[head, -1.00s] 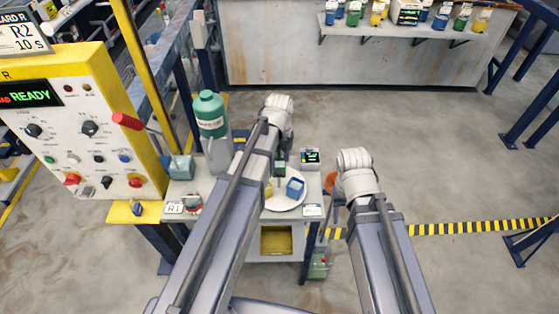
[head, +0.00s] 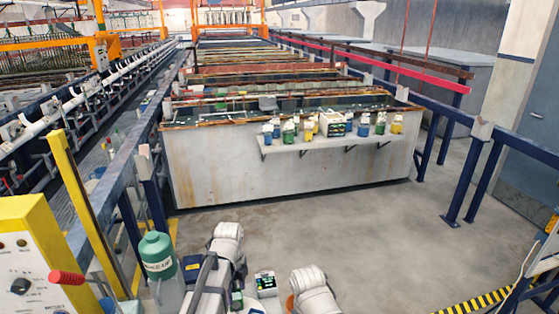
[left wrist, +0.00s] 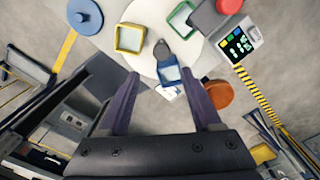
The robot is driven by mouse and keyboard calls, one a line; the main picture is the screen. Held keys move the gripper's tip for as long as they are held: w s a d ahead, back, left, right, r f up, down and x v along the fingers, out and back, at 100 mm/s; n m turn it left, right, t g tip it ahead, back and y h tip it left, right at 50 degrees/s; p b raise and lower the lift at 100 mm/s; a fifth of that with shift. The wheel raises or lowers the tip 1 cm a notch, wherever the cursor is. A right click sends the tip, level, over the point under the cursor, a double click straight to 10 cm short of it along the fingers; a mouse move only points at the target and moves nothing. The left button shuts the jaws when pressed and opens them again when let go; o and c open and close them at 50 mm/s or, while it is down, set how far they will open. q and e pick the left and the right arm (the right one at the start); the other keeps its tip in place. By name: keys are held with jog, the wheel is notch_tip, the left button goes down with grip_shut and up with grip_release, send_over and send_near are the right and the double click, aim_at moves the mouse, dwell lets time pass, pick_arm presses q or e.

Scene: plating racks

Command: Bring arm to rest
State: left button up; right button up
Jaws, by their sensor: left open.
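In the left wrist view my left gripper (left wrist: 159,74) has its two dark fingers spread apart, with nothing clamped between them. Just past the fingertips is a round white plate (left wrist: 112,68). A yellow-rimmed box (left wrist: 130,38), a green-rimmed box (left wrist: 181,19) and a blue-rimmed box (left wrist: 171,75) are on or over it. The blue-rimmed box appears between the tips; I cannot tell how far below. In the head view my left arm (head: 226,245) rises at bottom centre and hides its gripper. My right arm (head: 314,290) shows to its right, its gripper out of view.
A green-topped bottle (head: 157,255) and a yellow control panel (head: 35,245) with a red lever stand left of my arms. A shelf (head: 330,141) of small bottles is on the tank wall ahead. Bare floor (head: 385,225) lies to the right. A blue railing (head: 480,165) stands beyond.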

pick_arm(q)
jog(key=s+d+f+n+b, duration=0.3)
jog(key=s+d+n, duration=0.2)
jog(key=s+n, duration=0.2)
jog(key=s+d+f+n+y+b, duration=0.1)
jog(key=s+d+f+n+b, duration=0.3)
jog(key=n, duration=0.8)
jog(key=s, duration=0.2)
jog(key=shift+s+d, duration=0.4)
jog(key=shift+f, duration=0.1)
